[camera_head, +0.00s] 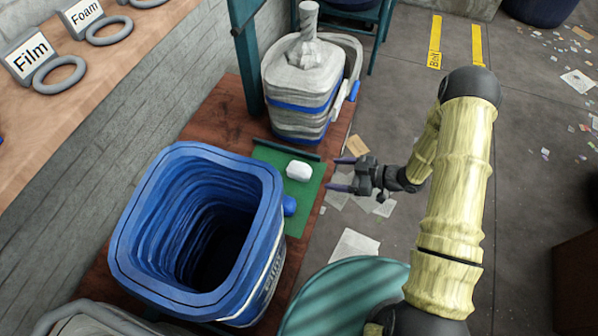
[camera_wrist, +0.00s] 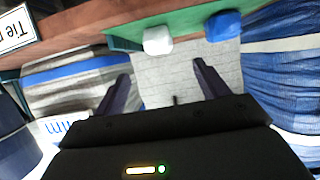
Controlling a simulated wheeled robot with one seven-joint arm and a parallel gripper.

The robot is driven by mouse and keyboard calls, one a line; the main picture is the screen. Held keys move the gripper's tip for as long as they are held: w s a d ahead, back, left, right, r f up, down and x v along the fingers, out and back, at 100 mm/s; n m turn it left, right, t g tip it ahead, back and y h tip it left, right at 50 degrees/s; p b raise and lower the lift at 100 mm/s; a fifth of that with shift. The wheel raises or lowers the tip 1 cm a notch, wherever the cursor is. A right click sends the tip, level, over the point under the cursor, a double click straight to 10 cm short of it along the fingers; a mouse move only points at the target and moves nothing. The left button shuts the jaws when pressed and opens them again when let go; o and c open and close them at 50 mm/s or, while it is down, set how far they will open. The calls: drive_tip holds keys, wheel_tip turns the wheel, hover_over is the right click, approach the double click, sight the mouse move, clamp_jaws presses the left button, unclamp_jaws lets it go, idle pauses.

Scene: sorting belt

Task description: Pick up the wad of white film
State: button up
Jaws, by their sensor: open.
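The wad of white film (camera_head: 299,171) is a small rounded white lump lying on a green mat (camera_head: 312,192). My gripper (camera_head: 338,173) is open and empty, just right of the mat in the head view, its fingers pointing left toward the white wad. In the wrist view the white wad (camera_wrist: 158,41) lies beyond and roughly between the fingertips of my gripper (camera_wrist: 161,73), apart from them. A blue lump (camera_head: 290,205) sits on the mat near the white wad and also shows in the wrist view (camera_wrist: 224,25).
A large open blue bin (camera_head: 150,215) stands left of the mat, close to the blue lump. A grey and blue container (camera_head: 300,95) stands behind the mat. Film (camera_head: 28,58) and Foam (camera_head: 84,14) signs are on the wooden shelf. Paper scraps litter the floor.

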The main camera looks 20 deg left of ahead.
sight(309, 172)
drive_tip(key=b+x, duration=0.2)
drive_tip(key=x, duration=0.7)
drive_tip(key=shift+f, duration=0.15)
drive_tip(key=shift+w+a, duration=0.1)
drive_tip(key=shift+a, duration=0.25)
drive_tip(key=shift+f, duration=0.1)
drive_tip(key=b+x, duration=0.2)
drive_tip(key=x, duration=0.3)
drive_tip(key=shift+w+a, duration=0.1)
drive_tip(key=c, duration=1)
